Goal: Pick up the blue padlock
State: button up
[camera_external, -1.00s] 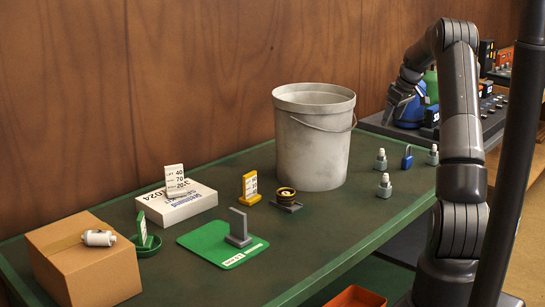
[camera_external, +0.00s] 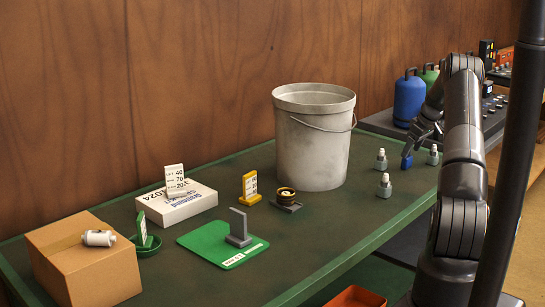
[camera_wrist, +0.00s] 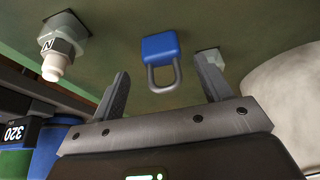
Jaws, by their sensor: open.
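The blue padlock (camera_wrist: 160,45) has a grey shackle and stands on the green bench top. In the wrist view it lies ahead of my gripper (camera_wrist: 165,90), in line with the gap between the two fingers, with its shackle towards me. The fingers are apart and nothing is held. In the external view the padlock (camera_external: 407,161) shows as a small blue patch, its upper part hidden by my gripper (camera_external: 413,145), which is just above it. I cannot tell whether the fingers overlap the shackle.
Grey fittings with white tops (camera_external: 381,159) stand around the padlock; one (camera_wrist: 58,60) is left of it in the wrist view. A large bucket (camera_external: 313,140) stands to the left. Blue (camera_external: 409,98) and green bottles stand behind my arm. A cardboard box (camera_external: 85,262) is far left.

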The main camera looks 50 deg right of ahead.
jog(key=x, duration=0.4)
jog(key=shift+a+f, duration=0.15)
jog(key=shift+f, duration=0.15)
jog(key=shift+c, duration=0.4)
jog(key=c, duration=1.1)
